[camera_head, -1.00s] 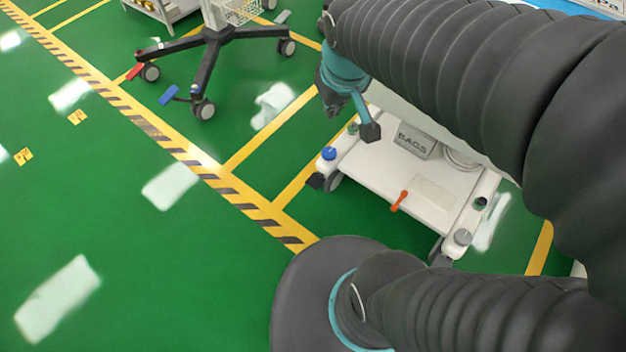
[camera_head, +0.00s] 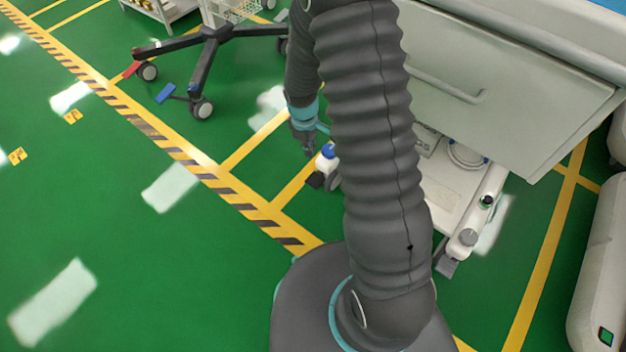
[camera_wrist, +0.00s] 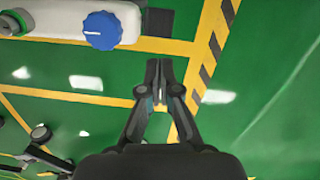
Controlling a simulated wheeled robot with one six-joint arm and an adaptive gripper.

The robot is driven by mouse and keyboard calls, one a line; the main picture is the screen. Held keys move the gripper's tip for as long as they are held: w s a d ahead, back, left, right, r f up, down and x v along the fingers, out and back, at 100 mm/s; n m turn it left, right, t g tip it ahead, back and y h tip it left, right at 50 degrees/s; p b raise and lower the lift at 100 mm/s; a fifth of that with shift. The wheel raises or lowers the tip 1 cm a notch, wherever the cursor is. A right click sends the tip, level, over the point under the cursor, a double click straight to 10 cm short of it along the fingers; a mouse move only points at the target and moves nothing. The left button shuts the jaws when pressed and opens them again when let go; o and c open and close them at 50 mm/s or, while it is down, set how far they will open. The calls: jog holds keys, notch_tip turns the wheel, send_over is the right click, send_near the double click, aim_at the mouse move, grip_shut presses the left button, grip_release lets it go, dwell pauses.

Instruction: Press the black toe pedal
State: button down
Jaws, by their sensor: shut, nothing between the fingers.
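The black toe pedal (camera_head: 315,181) sticks out from the left front corner of the white cart base, beside a blue knob (camera_head: 328,151). In the wrist view the black pedal (camera_wrist: 158,22) shows at the top, at the end of the white base, with the blue knob (camera_wrist: 101,30) to its left. My gripper (camera_head: 309,154) points down, just above the pedal in the head view. In the wrist view my gripper (camera_wrist: 159,64) has its fingertips together and empty, below the pedal in the picture. I cannot tell the exact height gap.
Another wheeled stand (camera_head: 208,60) has a red and a blue pedal (camera_head: 166,93). Green floor at left is clear.

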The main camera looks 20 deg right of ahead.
send_near(312, 181)
jog(key=shift+w+r+n+g, duration=0.2)
jog(key=shift+w+n+g, duration=0.1)
jog(key=shift+n, duration=0.1)
jog(key=shift+s+f, duration=0.1)
jog(key=shift+s+d+f+b, duration=0.1)
jog(key=shift+d+f+b, duration=0.05)
jog(key=shift+f+b, duration=1.35)
jog(key=shift+s+d+f+b, duration=0.15)
jog(key=shift+f+b, duration=0.95)
jog(key=shift+f, duration=0.75)
